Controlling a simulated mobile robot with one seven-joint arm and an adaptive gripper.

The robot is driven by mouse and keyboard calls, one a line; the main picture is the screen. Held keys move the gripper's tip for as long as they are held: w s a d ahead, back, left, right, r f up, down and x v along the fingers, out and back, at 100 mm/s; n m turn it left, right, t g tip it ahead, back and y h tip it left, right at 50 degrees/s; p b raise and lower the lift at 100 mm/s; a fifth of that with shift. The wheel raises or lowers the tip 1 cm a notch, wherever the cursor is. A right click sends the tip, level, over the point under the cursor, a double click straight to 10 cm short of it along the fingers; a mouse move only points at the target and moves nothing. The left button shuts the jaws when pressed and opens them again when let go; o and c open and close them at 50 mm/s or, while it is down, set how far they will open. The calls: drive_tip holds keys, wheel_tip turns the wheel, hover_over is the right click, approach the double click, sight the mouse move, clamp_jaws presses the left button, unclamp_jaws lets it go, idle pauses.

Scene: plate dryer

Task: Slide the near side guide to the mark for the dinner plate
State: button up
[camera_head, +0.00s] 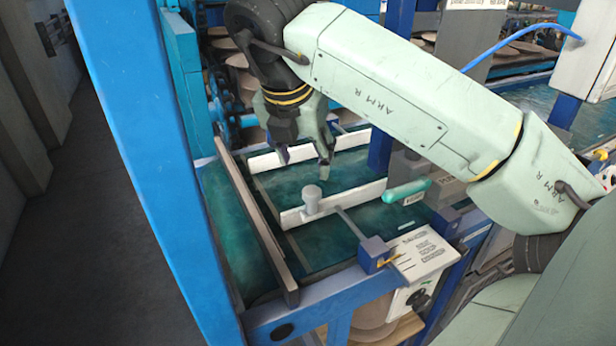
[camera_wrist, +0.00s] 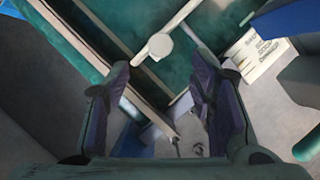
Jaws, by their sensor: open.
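The near side guide (camera_head: 352,197) is a white bar standing over the green belt, with a round grey knob (camera_head: 311,196) on its left part. In the wrist view the knob (camera_wrist: 160,46) shows just beyond my fingertips. A thin rod (camera_head: 350,224) runs from the guide to a blue block (camera_head: 373,253) with a yellow piece on the frame's near edge. A white label plate (camera_head: 422,252) lies beside the block; its print is too small to read. My gripper (camera_head: 303,166) is open and empty, pointing down above the belt, behind the knob and apart from it.
The far side guide (camera_head: 268,161) is a similar white bar behind my gripper. A blue post (camera_head: 150,170) stands further left. A teal cylinder (camera_head: 407,190) sits near the guide's right end.

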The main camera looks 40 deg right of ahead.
sight(312, 191)
drive_tip(key=p+x, duration=0.2)
drive_tip(key=x, duration=0.8)
drive_tip(key=shift+f, duration=0.15)
clamp_jaws()
idle(0.4)
